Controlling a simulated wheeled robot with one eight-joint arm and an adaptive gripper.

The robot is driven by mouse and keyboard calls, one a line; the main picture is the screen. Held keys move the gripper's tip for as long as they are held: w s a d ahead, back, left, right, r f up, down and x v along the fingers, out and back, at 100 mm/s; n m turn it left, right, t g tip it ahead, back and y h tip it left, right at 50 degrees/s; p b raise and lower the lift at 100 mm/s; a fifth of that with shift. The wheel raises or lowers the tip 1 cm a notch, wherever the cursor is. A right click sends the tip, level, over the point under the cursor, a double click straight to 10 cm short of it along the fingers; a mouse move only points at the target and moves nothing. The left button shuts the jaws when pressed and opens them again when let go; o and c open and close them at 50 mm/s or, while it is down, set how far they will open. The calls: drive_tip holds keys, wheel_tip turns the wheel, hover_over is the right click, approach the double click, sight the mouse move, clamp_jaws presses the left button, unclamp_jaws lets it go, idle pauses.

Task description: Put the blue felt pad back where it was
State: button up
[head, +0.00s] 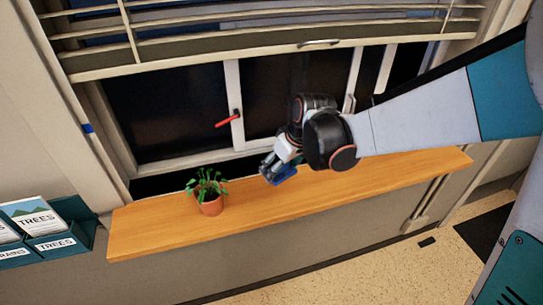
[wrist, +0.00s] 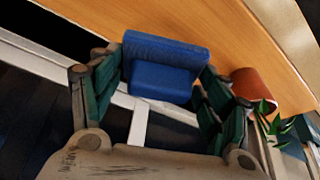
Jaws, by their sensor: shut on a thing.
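The blue felt pad (wrist: 162,68) is between the two fingers of my gripper (wrist: 160,92) in the wrist view. It looks like a folded or L-shaped blue block, gripped from both sides. In the head view the blue pad (head: 284,177) shows under my gripper (head: 272,166), just above or at the back edge of the wooden shelf (head: 350,180). I cannot tell whether the pad touches the shelf. My gripper is shut on the pad.
A potted plant (head: 210,205) stands on the shelf to the left of my gripper; its pot (wrist: 250,85) is close to the right finger in the wrist view. Windows with a red handle (head: 227,119) are behind. The shelf's right part is clear. A leaflet rack (head: 75,243) hangs at left.

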sight(287, 176)
drive_tip(key=shift+f+b, duration=0.8)
drive_tip(key=shift+f, duration=3.5)
drive_tip(key=shift+f, duration=0.1)
drive_tip(key=o, duration=1.1)
drive_tip(key=shift+f, duration=0.1)
drive_tip(key=p+v, duration=0.2)
drive_tip(key=v, duration=0.9)
drive_tip(key=shift+p+v, duration=0.35)
drive_tip(key=shift+v, duration=0.7)
drive_tip(key=s+d+r+m+t+h, duration=0.1)
drive_tip(key=s+d+r+m, duration=0.2)
drive_tip(key=s+d, duration=0.3)
drive_tip(key=s+d+r+m+t+h, duration=0.1)
drive_tip(key=s+d+r+m+t, duration=0.1)
drive_tip(key=s+d+r+m, duration=0.2)
drive_tip(key=s+d+r, duration=0.1)
drive_tip(key=s+d, duration=0.2)
drive_tip(key=s, duration=0.3)
drive_tip(key=shift+s+d+r+m+t+h, duration=0.15)
drive_tip(key=shift+s+d+m+t+h, duration=0.15)
drive_tip(key=shift+s+h, duration=0.1)
